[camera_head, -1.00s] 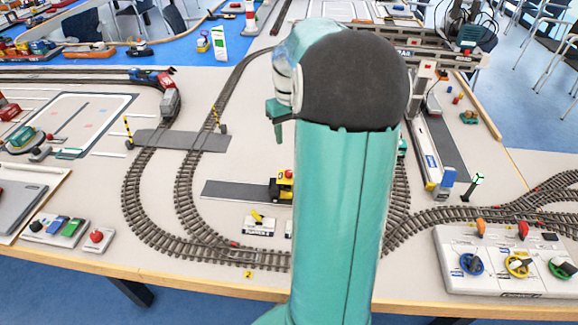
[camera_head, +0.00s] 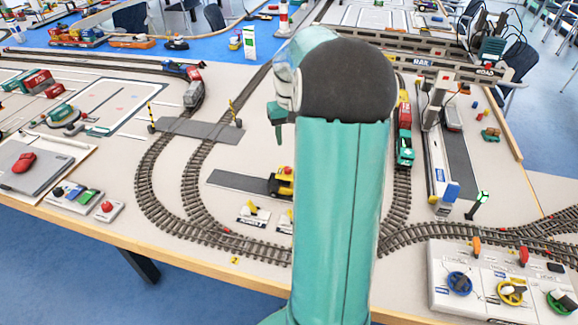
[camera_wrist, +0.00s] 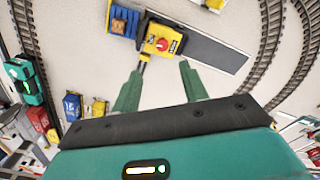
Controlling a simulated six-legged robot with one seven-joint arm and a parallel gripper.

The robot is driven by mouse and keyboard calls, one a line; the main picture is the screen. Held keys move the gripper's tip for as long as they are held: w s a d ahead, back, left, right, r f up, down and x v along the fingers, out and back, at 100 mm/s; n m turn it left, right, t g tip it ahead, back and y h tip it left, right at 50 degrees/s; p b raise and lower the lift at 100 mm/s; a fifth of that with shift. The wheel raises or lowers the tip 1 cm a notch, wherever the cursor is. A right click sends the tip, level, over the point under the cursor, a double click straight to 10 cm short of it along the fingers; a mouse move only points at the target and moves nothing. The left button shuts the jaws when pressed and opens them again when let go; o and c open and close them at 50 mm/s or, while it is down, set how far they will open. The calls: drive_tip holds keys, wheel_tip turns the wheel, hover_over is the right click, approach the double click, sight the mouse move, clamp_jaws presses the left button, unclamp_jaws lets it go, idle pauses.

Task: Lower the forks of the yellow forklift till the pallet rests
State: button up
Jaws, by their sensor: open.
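The yellow forklift (camera_wrist: 165,40), with a red round part on top, stands at the end of a dark grey strip in the wrist view. A blue load with a yellow-brown edge (camera_wrist: 124,22) lies at its left, on the fork side; I cannot tell the pallet's height above the table. My gripper (camera_wrist: 160,68) is open and empty, its two teal fingers just below the forklift, the left fingertip close to a small yellow-black part. In the head view the forklift (camera_head: 284,184) is partly hidden by my arm, and its forks are hidden.
Small white boxes with yellow levers (camera_head: 253,214) stand in front of the forklift. Curved tracks (camera_head: 150,190) run around it. A red and green train (camera_head: 404,130) stands right of my arm. A white control panel (camera_head: 500,285) with coloured knobs lies at the front right.

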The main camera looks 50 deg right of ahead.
sight(288, 168)
drive_tip(key=f, duration=1.2)
drive_tip(key=shift+w+f, duration=0.15)
drive_tip(key=shift+w, duration=0.15)
clamp_jaws()
